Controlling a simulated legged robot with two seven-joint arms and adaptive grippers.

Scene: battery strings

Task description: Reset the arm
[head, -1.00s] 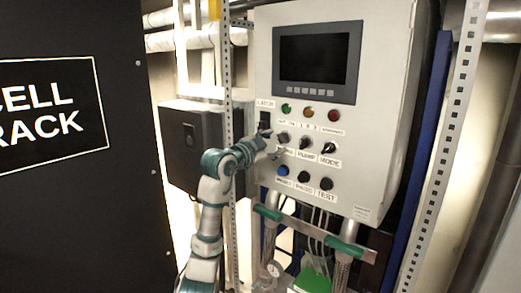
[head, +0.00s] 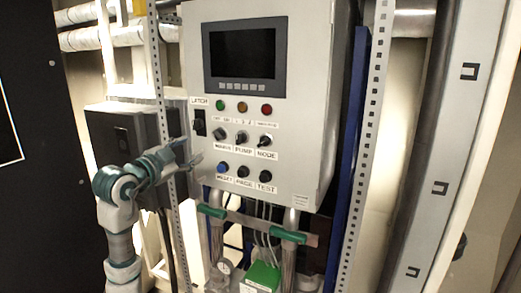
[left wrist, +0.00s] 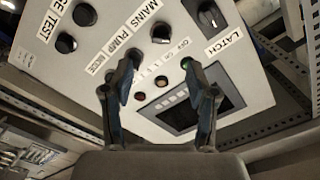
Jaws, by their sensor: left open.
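My left arm (head: 122,205) comes up from the lower left in the head view. Its gripper (head: 193,154) is at the left edge of the control panel (head: 310,140), near the knobs. In the left wrist view the gripper (left wrist: 160,85) has two fingers spread apart with nothing between them, facing the panel, which appears upside down. The panel carries a dark screen (head: 243,54), a black latch switch (head: 199,123), several labelled knobs and a blue button (head: 222,168). I cannot tell whether the fingers touch the panel. My right gripper is in neither view.
A dark grey box (head: 122,133) is behind my left arm. A perforated post (head: 366,130) and a blue upright (head: 347,130) stand right of the panel. Pipes with green clamps (head: 288,235) and a green box (head: 262,277) are below it.

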